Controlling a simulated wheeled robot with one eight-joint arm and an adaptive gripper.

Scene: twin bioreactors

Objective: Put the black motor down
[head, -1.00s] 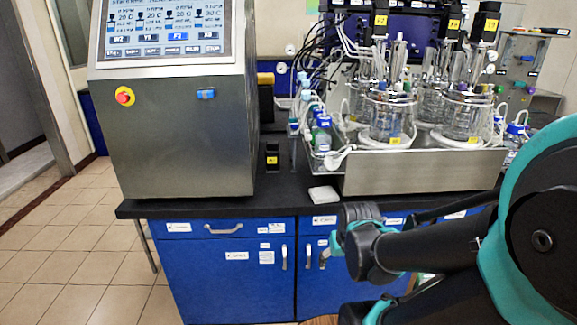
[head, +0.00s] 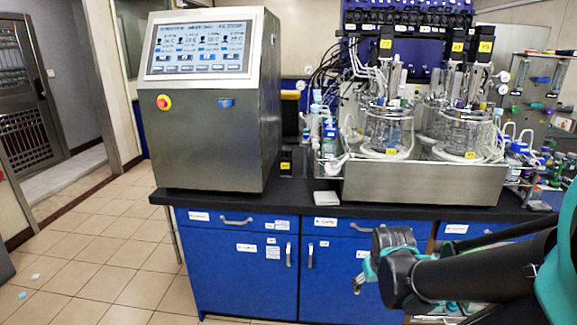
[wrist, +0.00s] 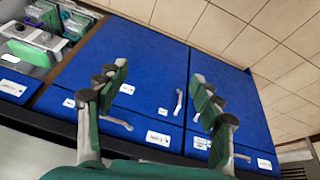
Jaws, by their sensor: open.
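A small black motor (head: 286,162) with a yellow label stands on the black bench top, between the control cabinet and the steel tray. Other black motors with yellow labels sit on top of the glass vessels, one of them at the left (head: 385,46). My gripper (head: 364,277) is in front of the blue cupboards, below the bench top and well apart from the motors. In the wrist view my gripper (wrist: 158,88) has its two green fingers spread, with nothing between them and blue cupboard fronts beyond. No motor shows in the wrist view.
The steel control cabinet (head: 212,130) with a screen fills the left of the bench. The steel tray (head: 425,184) of glass vessels and bottles fills the right. A small white block (head: 327,198) lies near the bench's front edge. Tiled floor (head: 95,255) is free at left.

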